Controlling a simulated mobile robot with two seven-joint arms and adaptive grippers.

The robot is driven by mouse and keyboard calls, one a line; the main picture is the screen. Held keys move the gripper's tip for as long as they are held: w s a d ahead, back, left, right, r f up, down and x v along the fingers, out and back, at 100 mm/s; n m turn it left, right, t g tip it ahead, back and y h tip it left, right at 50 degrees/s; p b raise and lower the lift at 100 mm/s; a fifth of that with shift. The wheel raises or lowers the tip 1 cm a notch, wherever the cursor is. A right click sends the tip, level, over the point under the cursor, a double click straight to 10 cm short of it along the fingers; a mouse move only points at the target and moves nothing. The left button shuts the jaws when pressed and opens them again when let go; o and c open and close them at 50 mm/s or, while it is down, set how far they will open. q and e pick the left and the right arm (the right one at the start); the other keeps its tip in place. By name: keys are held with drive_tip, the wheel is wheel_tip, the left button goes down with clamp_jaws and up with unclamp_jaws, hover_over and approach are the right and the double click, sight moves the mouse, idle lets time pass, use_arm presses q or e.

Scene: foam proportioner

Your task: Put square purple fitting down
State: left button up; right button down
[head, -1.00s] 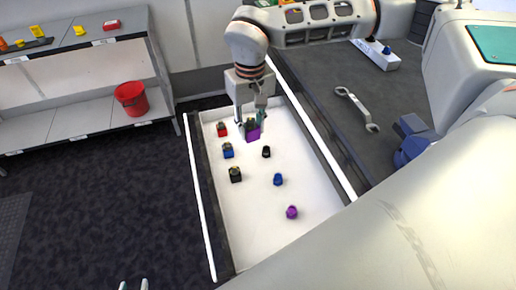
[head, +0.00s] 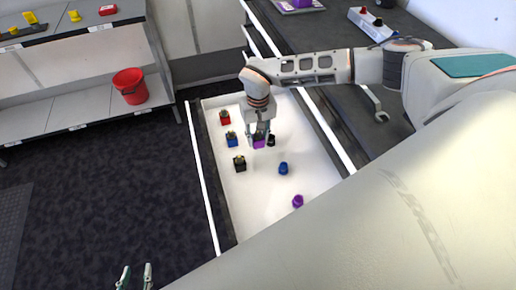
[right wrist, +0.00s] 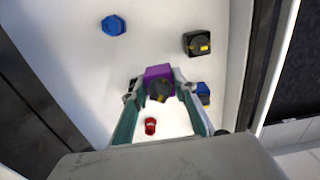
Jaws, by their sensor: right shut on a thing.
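The square purple fitting (head: 258,143) is between the fingers of my right gripper (head: 259,136), over the white tray (head: 245,215). In the right wrist view the fitting (right wrist: 158,72) sits between both fingertips of the right gripper (right wrist: 160,92), with a dark knob facing the camera. The gripper is shut on it. The fitting is low over the tray floor; I cannot tell whether it touches. My left gripper (head: 136,276) is at the bottom edge of the head view, fingers apart and empty.
A small black fitting (head: 271,140) is close right of the gripper. Round blue (head: 284,168) and purple (head: 297,201) fittings lie nearer. The tray's near middle is clear.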

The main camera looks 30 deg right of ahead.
sight(258, 132)
drive_tip(key=shift+f, duration=3.25)
drive_tip(key=c, duration=1.6)
unclamp_jaws()
drive_tip(key=shift+f, duration=0.15)
wheel_tip(258, 132, up, 12)
drive_tip(key=shift+f, duration=0.1)
drive_tip(key=shift+r, duration=0.3)
drive_tip(key=shift+f, duration=0.1)
